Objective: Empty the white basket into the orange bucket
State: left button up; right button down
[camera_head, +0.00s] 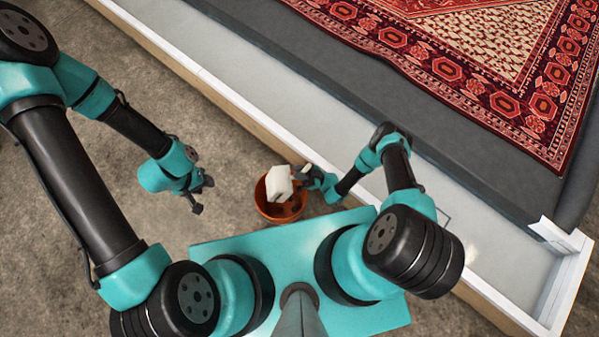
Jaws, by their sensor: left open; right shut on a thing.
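The orange bucket (264,207) stands on the floor between my two arms, just beyond my teal base. The white basket (279,183) is above the bucket's opening, tilted, and covers part of it. My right gripper (301,180) is shut on the basket at its right side. Some dark things (292,209) show inside the bucket, too small to make out. What is inside the basket is hidden from this view. My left gripper (200,196) is open and empty, to the left of the bucket and apart from it.
A white-edged ledge (215,92) runs diagonally behind the bucket, with a pale grey strip and a dark raised border beyond it. A red patterned rug (480,70) lies at the upper right. The rough brown floor (130,205) is clear around my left gripper.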

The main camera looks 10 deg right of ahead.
jog(key=shift+f, duration=1.05)
jog(key=shift+r, duration=1.05)
jog(key=shift+f, duration=1.05)
jog(key=shift+r, duration=0.1)
